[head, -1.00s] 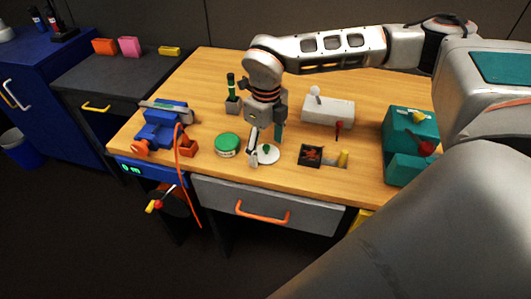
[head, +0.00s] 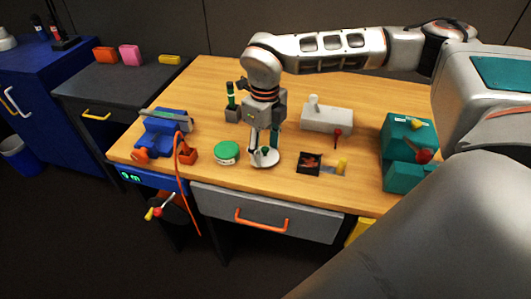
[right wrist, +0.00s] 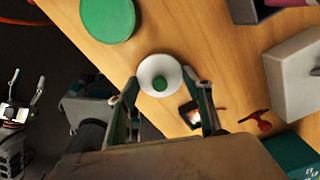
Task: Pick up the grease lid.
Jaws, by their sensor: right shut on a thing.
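The grease lid, a white disc with a green knob (head: 264,157), is at the front middle of the wooden bench in the head view. It also shows in the right wrist view (right wrist: 148,72). My right gripper (head: 263,151) points down at it, with one finger on either side. In the right wrist view the fingers (right wrist: 160,85) are shut on the lid. I cannot tell whether the lid is clear of the bench. A round green-topped tin (head: 226,152) stands just left of it. My left gripper (right wrist: 27,82) shows only in the right wrist view, off the bench, fingers apart and empty.
A blue vise (head: 165,130) and orange block stand at the left. A black square tray (head: 309,163) lies right of the lid, and a grey box (head: 327,119) behind. A teal box (head: 405,150) is at the right. The wooden bench (head: 215,80) is clear at the back.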

